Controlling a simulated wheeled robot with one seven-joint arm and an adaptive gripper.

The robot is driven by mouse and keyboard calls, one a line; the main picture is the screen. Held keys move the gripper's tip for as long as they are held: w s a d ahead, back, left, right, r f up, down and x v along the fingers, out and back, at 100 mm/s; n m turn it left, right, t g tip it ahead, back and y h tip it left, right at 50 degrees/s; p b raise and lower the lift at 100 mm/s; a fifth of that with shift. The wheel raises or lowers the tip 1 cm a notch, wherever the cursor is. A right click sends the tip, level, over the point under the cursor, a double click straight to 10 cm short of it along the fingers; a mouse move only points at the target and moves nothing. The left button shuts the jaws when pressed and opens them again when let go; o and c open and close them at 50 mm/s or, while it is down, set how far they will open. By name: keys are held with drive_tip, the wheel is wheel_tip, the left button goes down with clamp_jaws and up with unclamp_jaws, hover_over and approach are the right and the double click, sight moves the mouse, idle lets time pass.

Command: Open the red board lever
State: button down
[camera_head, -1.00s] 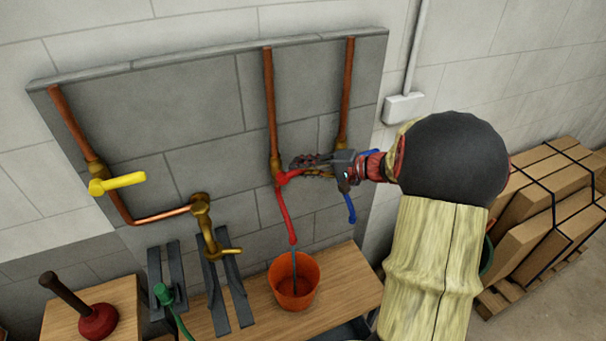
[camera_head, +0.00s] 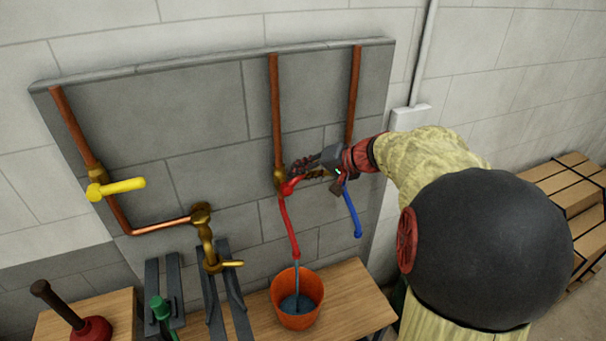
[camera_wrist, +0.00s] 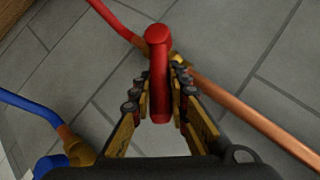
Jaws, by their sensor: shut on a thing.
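The red lever (camera_wrist: 158,75) sits on a brass valve at the foot of a copper pipe on the grey board (camera_head: 110,100). In the wrist view it lies between the two jaws of my gripper (camera_wrist: 160,85), which are shut on it. In the head view my gripper (camera_head: 303,172) reaches the lever (camera_head: 289,187) from the right and partly covers it. A red spout (camera_head: 288,222) runs down from the valve, and a stream of water falls from it into an orange bucket (camera_head: 297,318).
A blue spout (camera_head: 352,212) hangs just right of my gripper. A yellow lever (camera_head: 122,187) and a brass tap (camera_head: 207,245) are on the board's left. A plunger (camera_head: 88,326) and a green-headed tool (camera_head: 160,308) stand lower left. Cardboard boxes (camera_head: 570,185) are at right.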

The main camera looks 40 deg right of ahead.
drive_tip(key=shift+f, duration=0.15)
drive_tip(key=c, duration=1.7)
unclamp_jaws()
drive_tip(key=shift+s+d, duration=0.1)
drive_tip(key=v, duration=1.2)
